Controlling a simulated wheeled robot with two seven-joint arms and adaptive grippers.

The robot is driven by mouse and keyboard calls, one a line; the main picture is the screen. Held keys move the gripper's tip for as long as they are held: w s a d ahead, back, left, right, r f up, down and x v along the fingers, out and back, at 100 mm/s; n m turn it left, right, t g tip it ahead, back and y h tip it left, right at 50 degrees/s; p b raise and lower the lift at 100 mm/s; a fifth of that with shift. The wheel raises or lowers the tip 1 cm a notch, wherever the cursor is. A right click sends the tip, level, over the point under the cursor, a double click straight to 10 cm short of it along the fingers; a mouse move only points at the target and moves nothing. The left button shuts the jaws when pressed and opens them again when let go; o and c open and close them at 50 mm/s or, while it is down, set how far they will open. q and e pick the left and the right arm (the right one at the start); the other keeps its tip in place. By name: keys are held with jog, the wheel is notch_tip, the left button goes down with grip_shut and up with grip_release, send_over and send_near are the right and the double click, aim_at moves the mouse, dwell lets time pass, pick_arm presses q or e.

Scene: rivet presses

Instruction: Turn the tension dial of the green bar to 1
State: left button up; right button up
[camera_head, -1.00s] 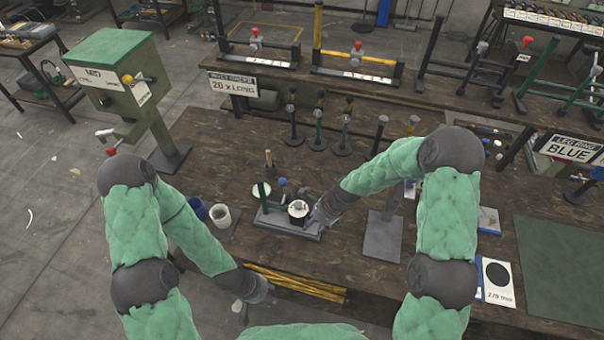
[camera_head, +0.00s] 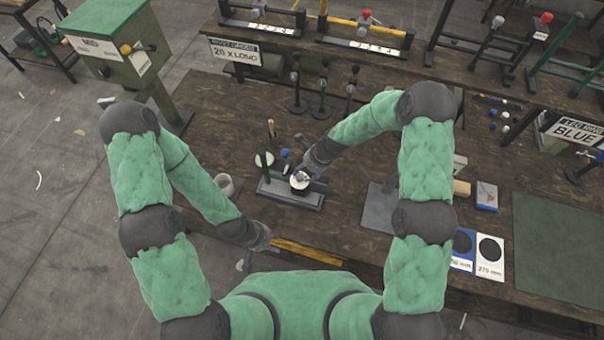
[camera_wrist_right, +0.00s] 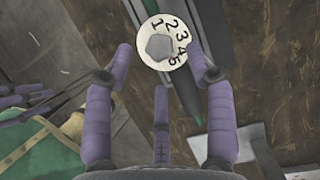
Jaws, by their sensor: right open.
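A white round tension dial (camera_head: 300,187) sits on a grey-based stand (camera_head: 283,197) on the bench. In the right wrist view the dial (camera_wrist_right: 150,27) shows numbers 1 to 5 around a grey knob (camera_wrist_right: 161,47). I cannot tell which number the knob points to. The dark green bar (camera_wrist_right: 186,97) runs below the dial. My right gripper (camera_wrist_right: 160,58) is open, with a fingertip on each side of the dial; I cannot tell if they touch it. In the head view the right gripper (camera_head: 302,174) is over the dial. My left gripper (camera_head: 265,245) is low near the bench's front edge.
Yellow rods (camera_head: 308,252) lie along the front. A grey plate (camera_head: 380,208) and a dark green mat (camera_head: 556,245) are to the right.

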aim_at(301, 176)
jog(key=shift+x, duration=1.8)
jog(key=c, duration=1.1)
